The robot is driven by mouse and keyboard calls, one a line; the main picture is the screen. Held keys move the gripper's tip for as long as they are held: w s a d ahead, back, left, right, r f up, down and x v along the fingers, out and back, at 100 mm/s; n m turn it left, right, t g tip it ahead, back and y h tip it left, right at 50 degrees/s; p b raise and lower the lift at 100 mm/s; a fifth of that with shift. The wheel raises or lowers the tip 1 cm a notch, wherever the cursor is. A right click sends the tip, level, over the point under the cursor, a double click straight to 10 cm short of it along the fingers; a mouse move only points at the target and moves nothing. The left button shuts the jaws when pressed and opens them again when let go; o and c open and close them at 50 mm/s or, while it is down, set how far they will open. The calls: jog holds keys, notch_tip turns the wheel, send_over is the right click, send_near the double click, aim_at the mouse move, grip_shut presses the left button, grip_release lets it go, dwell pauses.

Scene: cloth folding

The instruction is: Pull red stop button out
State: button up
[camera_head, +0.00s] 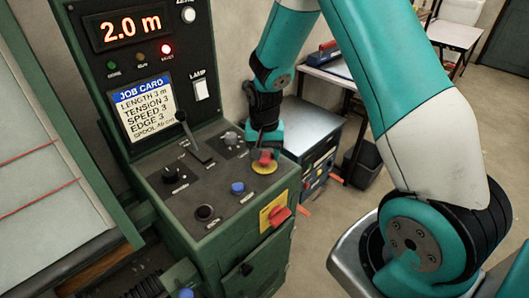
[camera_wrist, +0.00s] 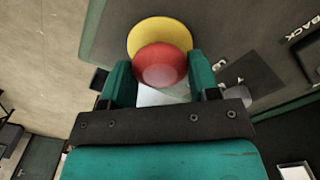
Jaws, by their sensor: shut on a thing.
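The red stop button (camera_wrist: 160,66) is a round red mushroom cap in front of a yellow disc (camera_wrist: 160,35) on the dark panel. In the head view the red button (camera_head: 265,156) sits above its yellow disc (camera_head: 264,167) at the panel's right front corner. My gripper (camera_wrist: 160,75) has one teal finger on each side of the red cap and is shut on it. In the head view my gripper (camera_head: 265,146) points down at the button and partly hides it. How far the cap stands out from the disc I cannot tell.
The green control console (camera_head: 240,260) carries a lever (camera_head: 190,135), a blue button (camera_head: 238,188), black knobs (camera_head: 173,174) and a red switch (camera_head: 279,215) on its front. A display (camera_head: 128,26) and a job card (camera_head: 143,108) stand behind. A grey cabinet (camera_head: 310,125) is to the right.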

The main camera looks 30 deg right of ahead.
aim_at(265, 154)
jog(key=shift+r, duration=0.7)
jog(key=o, duration=1.3)
notch_tip(265, 154, up, 17)
jog(key=b, duration=0.2)
jog(key=shift+r, duration=0.2)
jog(key=s+a+n+y, duration=0.2)
jog(key=s+a+n, duration=0.5)
jog(key=s, duration=0.4)
jog(key=s+a+r+n+y, duration=0.1)
jog(key=s+a+n+y, duration=0.1)
jog(key=s+a+n, duration=0.5)
jog(key=s+a, duration=0.3)
jog(key=s, duration=0.2)
jog(key=shift+r, duration=0.2)
